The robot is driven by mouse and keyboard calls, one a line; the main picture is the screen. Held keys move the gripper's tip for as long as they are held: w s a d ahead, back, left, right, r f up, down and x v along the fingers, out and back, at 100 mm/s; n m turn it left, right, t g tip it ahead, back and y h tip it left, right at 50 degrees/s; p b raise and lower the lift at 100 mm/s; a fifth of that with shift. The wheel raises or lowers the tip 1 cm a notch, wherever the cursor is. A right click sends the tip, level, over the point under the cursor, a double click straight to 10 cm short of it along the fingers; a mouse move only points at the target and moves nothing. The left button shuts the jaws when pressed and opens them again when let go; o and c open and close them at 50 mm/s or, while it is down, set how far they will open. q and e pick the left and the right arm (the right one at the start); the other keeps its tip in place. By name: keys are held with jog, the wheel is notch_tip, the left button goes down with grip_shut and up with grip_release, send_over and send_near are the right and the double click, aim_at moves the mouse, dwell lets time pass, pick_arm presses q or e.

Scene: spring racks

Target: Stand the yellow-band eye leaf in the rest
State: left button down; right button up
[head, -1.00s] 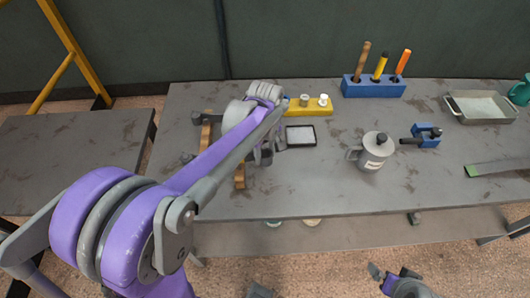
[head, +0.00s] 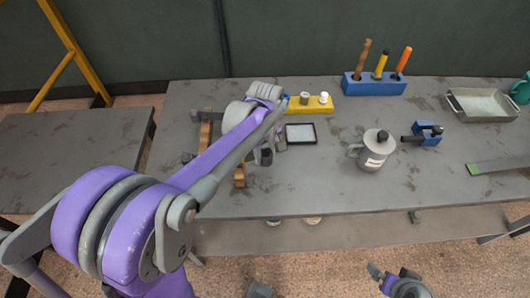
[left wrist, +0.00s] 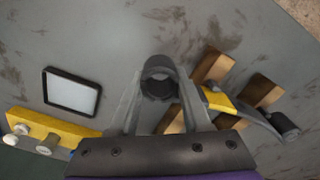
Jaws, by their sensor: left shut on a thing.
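The yellow-band eye leaf is a curved dark grey bar with a yellow band (left wrist: 218,101). It runs from a ring-shaped eye (left wrist: 160,66) to a dark rolled eye (left wrist: 286,124) at right in the left wrist view. My left gripper (left wrist: 158,85) is shut on the near eye, one finger on each side. In the head view my left gripper (head: 268,148) is low over the bench and my arm hides most of the leaf. Wooden blocks (left wrist: 262,90), apparently the rest, lie around the leaf; they also show in the head view (head: 240,176). Leaf-to-block contact is unclear. My right gripper (head: 385,279) is at the bottom edge, partly visible.
A black-rimmed tray (head: 301,134) and a yellow block with knobs (head: 312,105) are close by the left gripper. A grey can (head: 375,150), a blue clamp-like tool (head: 428,134), a blue tool holder (head: 374,87) and a metal tray (head: 483,105) stand farther right.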

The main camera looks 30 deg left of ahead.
pick_arm(q)
jog(key=shift+f, duration=0.3)
pick_arm(e)
jog(key=shift+f, duration=0.2)
dwell(0.3)
pick_arm(q)
grip_release()
dwell(0.5)
jog(key=shift+r, duration=0.1)
notch_tip(320, 180, up, 8)
jog(key=p, duration=0.4)
pick_arm(e)
notch_tip(320, 180, up, 6)
jog(key=w, duration=0.1)
jog(key=shift+w, duration=0.35)
